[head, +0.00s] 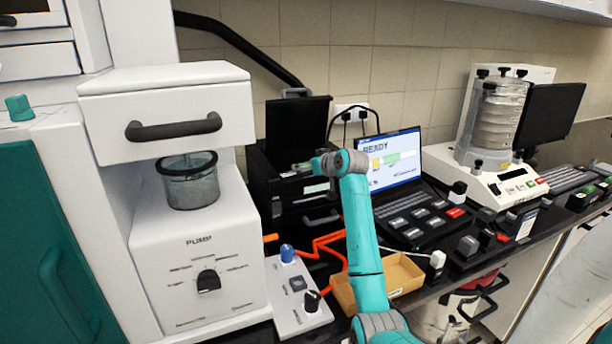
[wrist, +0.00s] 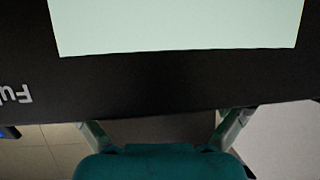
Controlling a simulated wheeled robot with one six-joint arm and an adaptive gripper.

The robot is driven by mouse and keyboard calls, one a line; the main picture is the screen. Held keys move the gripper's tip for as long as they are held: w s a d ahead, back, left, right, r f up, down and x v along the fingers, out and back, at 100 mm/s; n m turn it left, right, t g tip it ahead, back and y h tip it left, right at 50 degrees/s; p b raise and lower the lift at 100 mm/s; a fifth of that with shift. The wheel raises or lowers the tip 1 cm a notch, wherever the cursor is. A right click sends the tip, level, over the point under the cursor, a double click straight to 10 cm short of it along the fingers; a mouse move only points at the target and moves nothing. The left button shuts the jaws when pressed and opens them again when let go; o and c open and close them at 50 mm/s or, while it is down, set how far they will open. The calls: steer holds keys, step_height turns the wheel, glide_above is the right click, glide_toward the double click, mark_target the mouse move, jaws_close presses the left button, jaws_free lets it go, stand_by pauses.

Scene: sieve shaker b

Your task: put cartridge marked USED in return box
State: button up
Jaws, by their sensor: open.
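My gripper (wrist: 160,125) is open, its two fingers spread at the bottom of the wrist view with nothing seen between them. In the head view my arm reaches up to the black machine with a raised lid (head: 290,165), and my wrist partly covers its front. In the wrist view a black surface (wrist: 150,85) with a pale panel and cut-off lettering fills the upper part. I cannot make out a cartridge marked USED in either view. A tan open box (head: 405,272) stands low behind my arm, partly hidden by it; no label on it is readable.
A laptop (head: 390,160) showing READY stands right of the black machine. A white pump unit (head: 200,255) is to its left. An orange cable (head: 325,245) and a control panel with knobs (head: 297,300) lie in front. A sieve shaker (head: 500,120) stands far right.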

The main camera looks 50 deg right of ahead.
steer(key=shift+w+d+f, duration=0.1)
steer(key=shift+w+d, duration=0.05)
steer(key=shift+w, duration=0.1)
steer(key=c, duration=1.7)
steer(key=shift+c, duration=0.2)
